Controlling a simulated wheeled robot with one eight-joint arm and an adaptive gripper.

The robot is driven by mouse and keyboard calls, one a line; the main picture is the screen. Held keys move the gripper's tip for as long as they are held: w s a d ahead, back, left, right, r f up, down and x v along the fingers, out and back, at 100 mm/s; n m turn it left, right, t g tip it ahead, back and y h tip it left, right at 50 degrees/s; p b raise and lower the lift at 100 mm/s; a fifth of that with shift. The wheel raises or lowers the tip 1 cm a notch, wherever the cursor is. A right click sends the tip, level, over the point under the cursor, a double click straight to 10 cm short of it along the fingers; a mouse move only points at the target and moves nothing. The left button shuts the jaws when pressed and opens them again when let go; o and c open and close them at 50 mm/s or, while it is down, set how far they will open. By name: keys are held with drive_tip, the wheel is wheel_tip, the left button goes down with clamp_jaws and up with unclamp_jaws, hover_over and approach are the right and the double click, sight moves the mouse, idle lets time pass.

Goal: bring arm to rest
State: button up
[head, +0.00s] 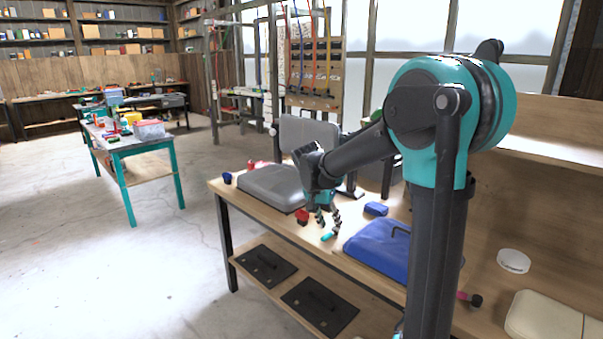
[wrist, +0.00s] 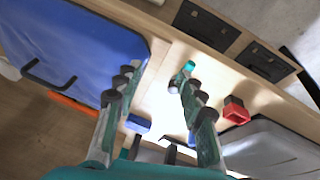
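My arm reaches over the wooden workbench (head: 372,206). My gripper (head: 329,219) points down above the bench, between the grey case and the blue case. In the wrist view my gripper (wrist: 153,80) has its two fingers spread apart, with nothing between them. A small teal-and-dark item (head: 328,236) lies on the bench just beneath the fingers; it also shows beyond the right fingertip in the wrist view (wrist: 186,70). I cannot tell the exact gap between the fingers and the bench.
A blue case (head: 375,245) with a dark handle and a grey case (head: 271,186) lie on the bench. A red block (head: 302,216) and a blue block (head: 376,208) are near my gripper. A white disc (head: 513,261) lies at right. Open floor is at left.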

drive_tip(key=s+d+f+n+y, duration=0.1)
drive_tip(key=s+d+f+n, duration=0.1)
drive_tip(key=s, duration=0.6)
drive_tip(key=s+d+f+n+t+y, duration=0.1)
drive_tip(key=s+d+f, duration=0.3)
drive_tip(key=s, duration=0.4)
drive_tip(key=s+d+f+n+t+y, duration=0.1)
drive_tip(key=s+d+f+n, duration=0.2)
drive_tip(key=s+f, duration=0.2)
drive_tip(key=s, duration=0.2)
drive_tip(key=shift+s+f+n+y, duration=0.15)
drive_tip(key=shift+s+n+y, duration=0.15)
drive_tip(key=shift+s, duration=0.1)
drive_tip(key=shift+d, duration=0.2)
